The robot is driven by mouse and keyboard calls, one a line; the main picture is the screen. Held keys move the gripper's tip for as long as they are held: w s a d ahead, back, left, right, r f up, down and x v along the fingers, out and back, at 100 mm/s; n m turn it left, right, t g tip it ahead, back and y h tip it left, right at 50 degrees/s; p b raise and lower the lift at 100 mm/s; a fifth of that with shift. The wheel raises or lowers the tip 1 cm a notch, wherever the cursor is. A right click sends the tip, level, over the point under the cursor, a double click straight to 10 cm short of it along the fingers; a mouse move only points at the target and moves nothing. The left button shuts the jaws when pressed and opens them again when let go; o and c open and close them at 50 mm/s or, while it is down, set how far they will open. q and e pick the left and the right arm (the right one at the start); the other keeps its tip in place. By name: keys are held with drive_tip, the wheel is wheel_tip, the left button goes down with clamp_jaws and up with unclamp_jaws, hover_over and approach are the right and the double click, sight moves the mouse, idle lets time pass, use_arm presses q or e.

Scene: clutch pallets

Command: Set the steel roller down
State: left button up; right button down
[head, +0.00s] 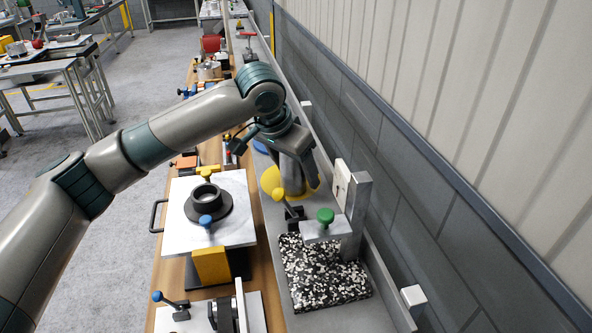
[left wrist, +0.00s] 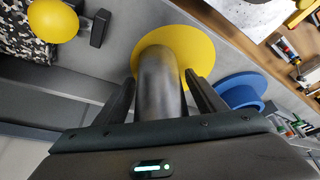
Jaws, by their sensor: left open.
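The steel roller (left wrist: 158,80) is a dark, smooth grey cylinder standing upright on a round yellow disc (left wrist: 202,48). In the head view the yellow disc (head: 269,180) lies on the grey bench strip beside the wall, and the roller (head: 290,182) is partly hidden by my gripper. My left gripper (head: 297,163) is over the roller from above. In the left wrist view its two dark fingers are open, one on each side of the roller. The roller's top end is hidden by the gripper body. My right gripper is in neither view.
A speckled black-and-white block (head: 322,275) and a green-knobbed clamp (head: 325,216) stand in front of the disc. A blue flanged part (left wrist: 240,92) sits beside it. A white plate (head: 180,240) with a dark ring (head: 207,203) is to the left. The wall closes the right side.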

use_arm(q)
drive_tip(key=shift+s+a+r+b, duration=0.2)
drive_tip(key=shift+r+b, duration=0.1)
drive_tip(key=shift+r, duration=0.3)
drive_tip(key=b+v, duration=0.3)
drive_tip(key=v, duration=0.7)
drive_tip(key=shift+r, duration=0.35)
drive_tip(key=shift+f, duration=0.1)
